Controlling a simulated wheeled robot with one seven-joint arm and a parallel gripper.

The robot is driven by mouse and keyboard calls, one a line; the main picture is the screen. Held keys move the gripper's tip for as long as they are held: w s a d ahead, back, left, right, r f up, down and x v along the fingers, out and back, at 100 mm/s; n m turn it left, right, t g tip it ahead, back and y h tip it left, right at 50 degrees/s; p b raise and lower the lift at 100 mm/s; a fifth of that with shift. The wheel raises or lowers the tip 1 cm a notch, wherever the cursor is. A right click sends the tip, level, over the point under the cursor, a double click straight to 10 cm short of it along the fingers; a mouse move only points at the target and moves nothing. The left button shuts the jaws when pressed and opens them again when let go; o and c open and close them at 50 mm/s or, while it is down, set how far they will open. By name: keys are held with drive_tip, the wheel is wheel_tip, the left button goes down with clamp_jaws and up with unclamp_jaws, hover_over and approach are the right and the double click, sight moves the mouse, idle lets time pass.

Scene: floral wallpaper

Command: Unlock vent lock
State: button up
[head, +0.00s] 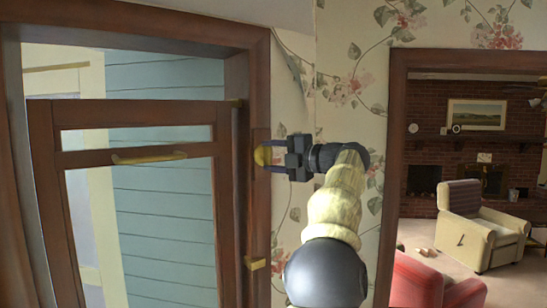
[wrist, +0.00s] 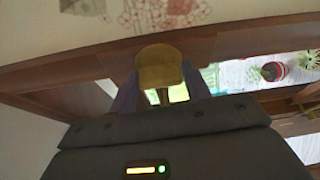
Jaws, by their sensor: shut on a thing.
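The vent lock, a rounded brass piece (head: 262,155), sits on the right side of the brown wooden frame. In the wrist view its brass face (wrist: 160,66) lies between my two bluish fingers. My gripper (head: 272,156) reaches it from the right, one finger above and one below in the head view, and is shut on it. The fingers also show in the wrist view (wrist: 160,90). The fingers partly hide the lock's sides. A second brass piece (head: 255,263) is lower on the same frame.
A wood-framed panel (head: 42,180) with a brass handle (head: 148,157) stands in the opening at left. Floral wallpaper (head: 345,85) is behind my arm. At right, a doorway (head: 398,80) shows a cream armchair (head: 480,225) and a red chair (head: 430,285).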

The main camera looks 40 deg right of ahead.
drive_tip(key=o, duration=0.8)
drive_tip(key=shift+f, duration=0.25)
drive_tip(key=shift+c, duration=0.2)
drive_tip(key=shift+o, duration=1)
drive_tip(key=shift+r, duration=0.15)
drive_tip(key=b+v, duration=0.4)
drive_tip(key=v, duration=1.3)
drive_tip(key=shift+s, duration=0.15)
